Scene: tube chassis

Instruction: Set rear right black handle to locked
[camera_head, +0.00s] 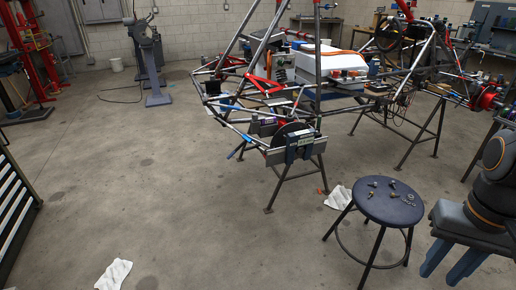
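The tube chassis (318,75) stands on metal trestles at the upper middle and right, with red arms and a white box on it. At its near end is a dark slotted plate assembly (292,150). I cannot make out the rear right black handle or whether it is locked; the parts are too small here. My gripper (451,264) is at the lower right, with two blue-grey fingers pointing down and a gap between them. It is open, appears empty, and is well apart from the chassis.
A dark round stool (385,208) with loose bolts and nuts stands between my gripper and the chassis. White cloths lie on the floor, one by the stool (338,197) and one at the front left (114,274). A drawer cabinet (14,205) stands at the left edge.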

